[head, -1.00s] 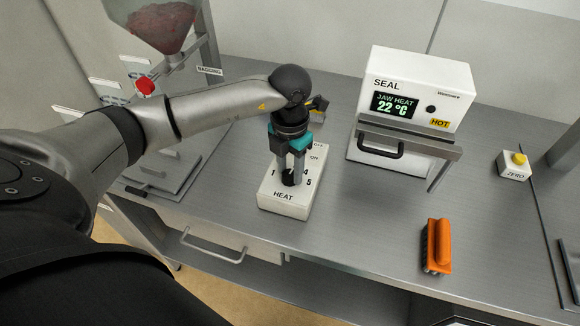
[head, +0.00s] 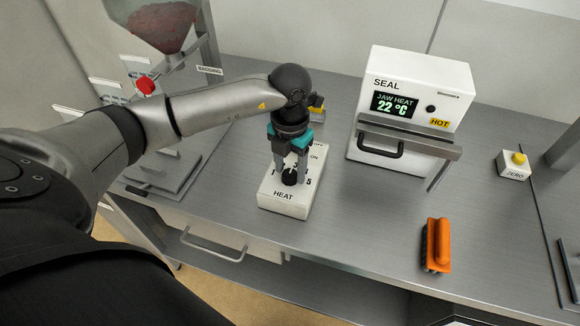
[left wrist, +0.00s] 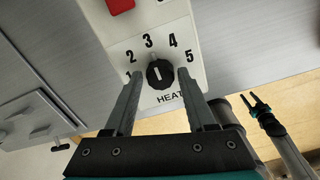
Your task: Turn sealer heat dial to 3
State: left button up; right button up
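The white heat control box (head: 272,197) stands on the steel bench and bears a black dial (head: 289,179) with the numbers 1 to 5. In the left wrist view the dial (left wrist: 160,74) has a white mark that points up and slightly left, toward the 3. My left gripper (head: 292,172) is open above the box, pointing down. Its fingers (left wrist: 163,90) stand on either side of the dial with gaps showing. My right gripper (left wrist: 257,103) shows small at the right of the left wrist view, with its fingers apart.
A white sealer (head: 420,82) reading "JAW HEAT 22 °C" stands at the back right of the box. An orange-handled brush (head: 437,245) lies in front, and a ZERO button box (head: 514,167) is far right. The bench between them is clear.

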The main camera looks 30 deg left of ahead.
aim_at(290, 173)
pick_arm(q)
jog(key=shift+o, duration=1.1)
notch_tip(290, 173, up, 15)
jog(key=shift+r, duration=0.15)
